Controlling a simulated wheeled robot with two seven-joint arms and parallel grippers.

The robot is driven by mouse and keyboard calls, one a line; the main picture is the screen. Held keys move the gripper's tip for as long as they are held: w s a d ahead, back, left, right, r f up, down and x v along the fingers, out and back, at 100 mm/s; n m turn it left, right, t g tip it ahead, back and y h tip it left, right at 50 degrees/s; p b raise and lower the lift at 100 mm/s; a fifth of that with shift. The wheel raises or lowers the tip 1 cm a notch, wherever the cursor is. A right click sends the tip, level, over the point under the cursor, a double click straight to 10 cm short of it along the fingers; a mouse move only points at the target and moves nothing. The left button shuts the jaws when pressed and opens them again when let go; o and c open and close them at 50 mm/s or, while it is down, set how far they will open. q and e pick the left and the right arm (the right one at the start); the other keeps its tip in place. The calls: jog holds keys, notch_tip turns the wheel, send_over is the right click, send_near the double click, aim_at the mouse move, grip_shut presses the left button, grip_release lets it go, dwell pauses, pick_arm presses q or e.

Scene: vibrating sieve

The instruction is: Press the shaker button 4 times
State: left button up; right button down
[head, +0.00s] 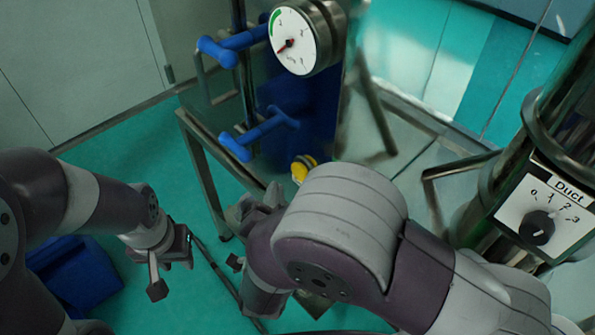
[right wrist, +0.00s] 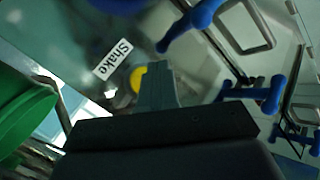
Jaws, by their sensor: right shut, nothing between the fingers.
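The shaker button is a yellow round knob, in the right wrist view (right wrist: 137,79) just beside a white "Shake" label (right wrist: 113,59). My right gripper (right wrist: 159,70) is shut and empty. Its fingertips overlap the button's right edge in that view; I cannot tell whether they touch it. In the head view a yellow part (head: 302,169) shows low on the machine, just above my right arm, which hides my right fingertips. My left gripper (head: 170,275) has its fingers apart, empty, low at the left.
Blue clamp handles (head: 262,134) and a pressure gauge (head: 297,40) stand on the machine above. A Duct dial (head: 537,228) is at the right. A metal frame (head: 205,170) surrounds the machine. A blue bin (head: 75,275) stands on the green floor at the left.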

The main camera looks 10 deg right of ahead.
aim_at(294, 171)
jog(key=shift+w+d, duration=0.8)
jog(key=shift+d, duration=0.3)
jog(key=shift+w+d, duration=0.1)
dwell(1.2)
jog(key=shift+w+d, duration=0.15)
jog(key=shift+d, duration=0.05)
jog(key=shift+w+d, duration=0.45)
jog(key=shift+d, duration=0.2)
dwell(1.2)
jog(key=shift+s+a, duration=0.7)
jog(key=shift+a, duration=0.2)
jog(key=shift+a, duration=0.1)
jog(key=shift+s+a, duration=0.75)
jog(key=shift+a, duration=0.25)
jog(key=shift+s+a, duration=0.7)
jog(key=shift+a, duration=0.25)
dwell(0.6)
